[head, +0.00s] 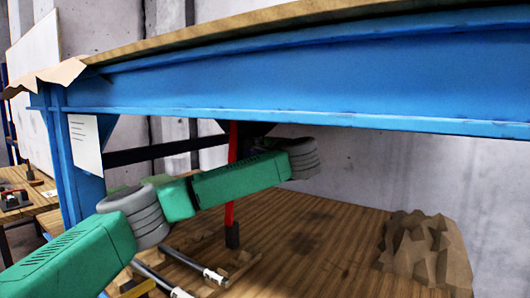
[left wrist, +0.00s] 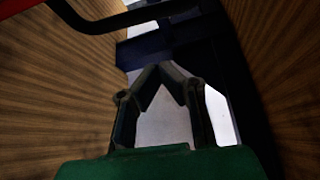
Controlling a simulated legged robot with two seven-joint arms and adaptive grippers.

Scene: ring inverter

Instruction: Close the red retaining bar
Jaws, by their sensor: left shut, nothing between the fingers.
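The red bar (head: 229,214) hangs nearly upright under the blue beam in the head view, with a black block at its lower end. My left arm crosses in front of its middle. My left gripper (left wrist: 163,72) shows in the left wrist view, with its two fingertips together and nothing between them. In the head view the gripper is hidden, and the arm's far end reaches up to the beam's lower edge. A red piece (left wrist: 22,5) joined to a black curved rod shows at the upper left of the left wrist view, apart from the fingers. My right gripper is out of view.
The blue beam (head: 330,75) of the bench spans the head view above my arm. A wooden surface (head: 320,250) lies below, with a crumpled brown object (head: 425,250) at right and grey rods (head: 190,262) near the front. Wood-grained surfaces flank the gripper in the wrist view.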

